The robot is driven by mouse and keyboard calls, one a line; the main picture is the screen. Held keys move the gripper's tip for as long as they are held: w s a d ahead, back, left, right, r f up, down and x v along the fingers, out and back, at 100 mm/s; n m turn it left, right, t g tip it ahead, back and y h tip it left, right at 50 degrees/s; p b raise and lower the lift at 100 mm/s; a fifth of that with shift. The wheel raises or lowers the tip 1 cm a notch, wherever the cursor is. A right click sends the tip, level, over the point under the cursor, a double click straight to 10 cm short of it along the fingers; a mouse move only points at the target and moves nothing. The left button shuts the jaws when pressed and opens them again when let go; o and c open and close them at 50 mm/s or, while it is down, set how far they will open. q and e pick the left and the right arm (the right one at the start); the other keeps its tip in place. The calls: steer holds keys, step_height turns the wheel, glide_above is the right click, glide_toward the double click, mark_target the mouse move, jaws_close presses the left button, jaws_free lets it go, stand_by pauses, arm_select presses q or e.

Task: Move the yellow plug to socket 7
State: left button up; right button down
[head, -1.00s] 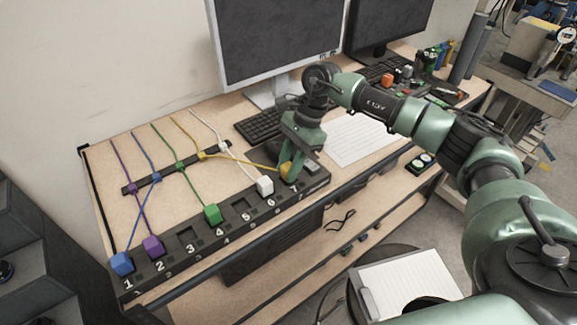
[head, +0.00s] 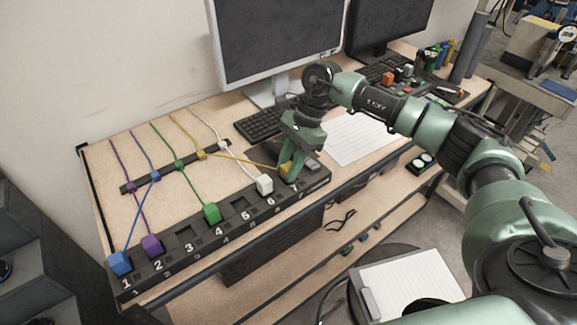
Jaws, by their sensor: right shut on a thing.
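The yellow plug (head: 285,170) is at the right end of the black numbered socket strip (head: 208,240), just right of the white plug (head: 264,184) at socket 6. My right gripper (head: 290,168) is shut on the yellow plug. Its fingers partly hide the plug and the spot below it, so I cannot tell how deep it sits. The yellow cable (head: 238,160) runs from the plug left to the cable bar, crossing the white cable. My left gripper is not in view.
A blue plug (head: 120,263) is at socket 1, a purple plug (head: 151,245) at 2, and a green plug (head: 211,212) at 4. Sockets 3 and 5 look empty. A keyboard (head: 258,124) and monitor (head: 276,45) stand behind; a paper sheet (head: 358,138) lies to the right.

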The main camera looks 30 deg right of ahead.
steer(key=shift+f, duration=0.1)
stand_by(0.3)
steer(key=c, duration=1.1)
jaws_free()
steer(key=shift+o, duration=0.2)
steer(key=o, duration=0.4)
steer(key=shift+r+p, duration=1.4)
steer(key=shift+r, duration=2.15)
